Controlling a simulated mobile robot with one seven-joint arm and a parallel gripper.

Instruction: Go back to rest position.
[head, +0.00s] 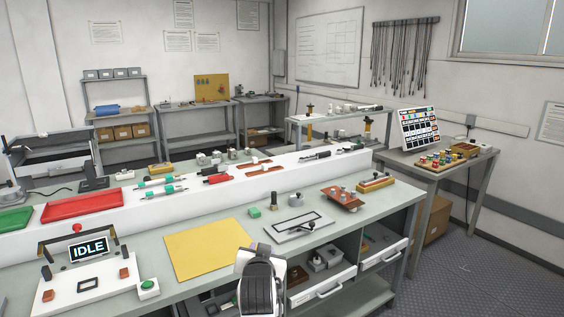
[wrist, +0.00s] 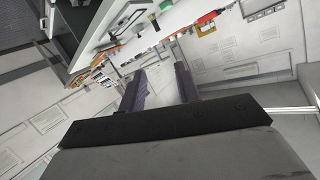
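My gripper (wrist: 160,74) shows in the wrist view with its two dark fingers apart and nothing between them. The wrist view is tilted: the room hangs at an angle, with the bench and its small parts at the top, well beyond the fingertips. In the head view, a white and black end part of my arm stands at the bottom centre, in front of the workbench (head: 225,215). The fingers cannot be made out there. No held object shows in either view.
A yellow mat (head: 211,249), a test fixture with an "IDLE" display (head: 89,249) and a red tray (head: 87,205) are on the bench. Open drawers (head: 322,287) sit below its right side. A side table (head: 440,172) holds fuses. Floor at right (head: 480,265) is clear.

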